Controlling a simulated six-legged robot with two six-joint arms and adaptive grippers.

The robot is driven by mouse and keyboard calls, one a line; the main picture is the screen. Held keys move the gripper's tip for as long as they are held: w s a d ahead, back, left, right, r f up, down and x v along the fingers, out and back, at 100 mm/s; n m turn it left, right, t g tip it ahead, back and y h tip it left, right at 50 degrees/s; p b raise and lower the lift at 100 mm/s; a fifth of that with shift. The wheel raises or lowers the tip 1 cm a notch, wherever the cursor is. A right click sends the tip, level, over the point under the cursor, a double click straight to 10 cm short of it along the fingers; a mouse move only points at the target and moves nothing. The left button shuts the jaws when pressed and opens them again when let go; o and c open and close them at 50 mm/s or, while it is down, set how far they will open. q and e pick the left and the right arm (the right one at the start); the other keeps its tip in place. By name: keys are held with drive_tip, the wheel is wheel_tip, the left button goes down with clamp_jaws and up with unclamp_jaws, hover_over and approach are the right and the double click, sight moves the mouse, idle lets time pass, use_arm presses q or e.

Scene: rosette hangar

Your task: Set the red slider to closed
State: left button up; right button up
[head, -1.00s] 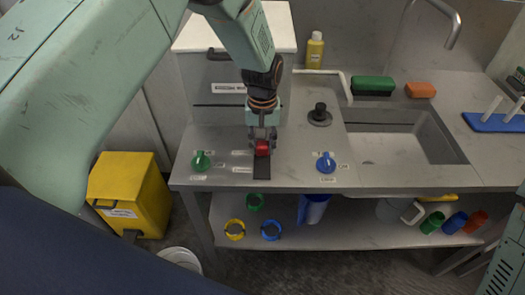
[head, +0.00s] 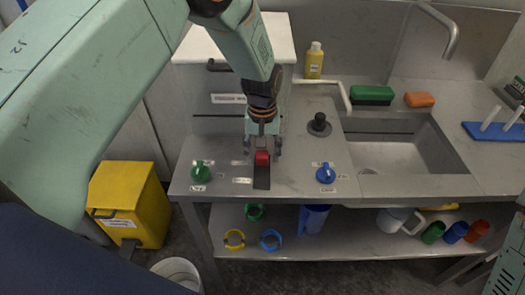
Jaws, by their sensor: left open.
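The red slider (head: 262,158) is a small red block on a dark track (head: 262,178) set in the grey counter. It sits at the far end of the visible track, which runs on toward the counter's front edge. My left gripper (head: 263,149) points down over the slider, its open fingers one on each side of it. I cannot tell whether the fingers touch it. The far part of the track is hidden by the gripper. Small labels lie left of the track, too small to read. My right gripper is not in view.
A green knob (head: 201,173) stands left of the track and a blue knob (head: 326,173) right of it. A black knob (head: 319,124) and a sink (head: 405,155) are further right. A yellow bin (head: 128,203) is at floor left.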

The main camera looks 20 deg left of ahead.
sight(262, 153)
use_arm(q)
wheel_tip(262, 153, up, 8)
drive_tip(key=shift+f, duration=0.2)
drive_tip(key=shift+f, duration=0.1)
idle(0.3)
drive_tip(key=shift+s, duration=0.15)
